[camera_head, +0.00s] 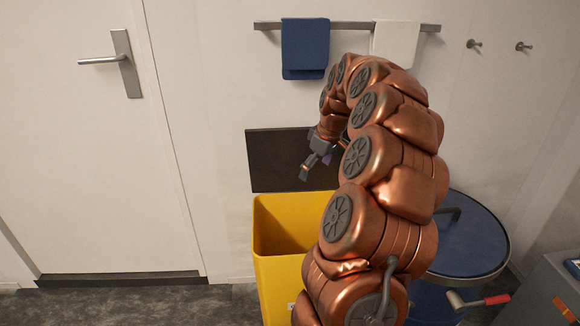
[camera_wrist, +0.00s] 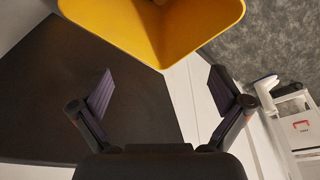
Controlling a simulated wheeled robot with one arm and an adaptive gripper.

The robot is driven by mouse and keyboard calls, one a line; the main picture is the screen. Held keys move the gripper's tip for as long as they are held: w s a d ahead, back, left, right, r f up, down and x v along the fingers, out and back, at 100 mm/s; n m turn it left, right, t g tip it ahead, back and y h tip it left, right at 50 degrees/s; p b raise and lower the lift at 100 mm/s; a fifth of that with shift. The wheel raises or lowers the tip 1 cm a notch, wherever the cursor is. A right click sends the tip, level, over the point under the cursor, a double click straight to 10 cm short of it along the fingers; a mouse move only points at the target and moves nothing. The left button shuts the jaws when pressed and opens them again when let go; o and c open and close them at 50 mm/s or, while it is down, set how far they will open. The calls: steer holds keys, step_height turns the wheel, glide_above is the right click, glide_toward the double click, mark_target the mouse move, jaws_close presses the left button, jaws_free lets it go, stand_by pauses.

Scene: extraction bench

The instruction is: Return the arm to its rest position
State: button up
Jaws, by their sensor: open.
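My gripper (camera_head: 317,165) is at the end of my copper-coloured arm, which arches up and then down to the left in the head view. The gripper hangs in front of a dark wall panel, above the yellow bin. In the wrist view my gripper (camera_wrist: 160,105) has its two fingers spread wide apart with nothing between them. The open yellow bin (camera_head: 282,262) stands below the gripper, and its rim and inside also show at the top of the wrist view (camera_wrist: 150,25). My arm hides part of the bin and of the wall.
The dark panel (camera_head: 270,160) is on the wall behind the gripper. A rail holds a blue towel (camera_head: 305,45) and a white towel (camera_head: 393,42). A round blue-topped drum (camera_head: 470,240) stands right of my arm, beside a grey cabinet (camera_head: 540,290). A closed door (camera_head: 80,180) is at left.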

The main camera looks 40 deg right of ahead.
steer(key=s+a+n+g+y, duration=0.1)
steer(key=s+a, duration=0.1)
steer(key=a, duration=1.1)
steer(key=s+a+g, duration=0.1)
steer(key=s+a, duration=0.2)
steer(key=a, duration=1)
steer(key=s+a+f+m+g, duration=0.1)
steer(key=s+a+f, duration=0.1)
steer(key=s+a, duration=0.35)
steer(key=s+a+f+m+g+h, duration=0.1)
steer(key=s+a+f+g, duration=0.1)
steer(key=s, duration=0.7)
steer(key=s+a+f+m+g, duration=0.1)
steer(key=s+a+f, duration=0.1)
steer(key=s+a, duration=0.35)
step_height(320, 180, up, 20)
steer(key=s+d+t+p, duration=0.1)
steer(key=s+p, duration=0.1)
steer(key=p, duration=1.7)
steer(key=shift+r, duration=0.2)
steer(key=shift+w+d, duration=0.1)
